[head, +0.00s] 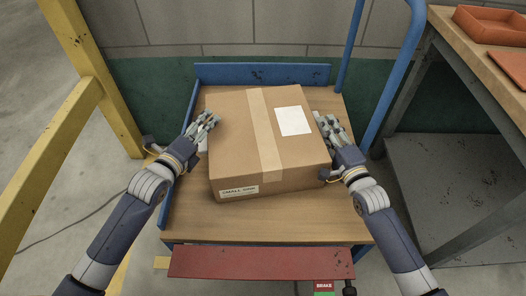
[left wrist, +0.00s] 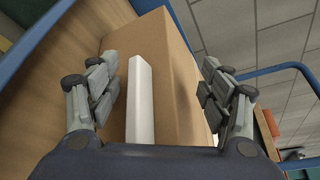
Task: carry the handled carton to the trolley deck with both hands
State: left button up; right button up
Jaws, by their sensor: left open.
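The brown carton (head: 232,135) with tape and a white label is over the wooden trolley deck (head: 275,222) and appears to rest on it, slightly turned. In the left wrist view the carton (left wrist: 175,60) has a white upright handle (left wrist: 140,105) on its side. My left gripper (head: 208,121) is at the carton's left side, open, its fingers (left wrist: 158,85) apart on either side of the handle without closing on it. My right gripper (head: 326,128) is at the carton's right side. Its fingers and the handle there are too hidden to tell its grip.
The trolley has a blue back rail (head: 262,73), a blue push handle (head: 403,70) at right and a red front plate (head: 260,262). A yellow post frame (head: 82,60) stands at left. A workbench (head: 470,40) with an orange tray (head: 492,24) is at right.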

pick_arm(q)
jog(key=v, duration=1.1)
pick_arm(e)
jog(key=v, duration=1.2)
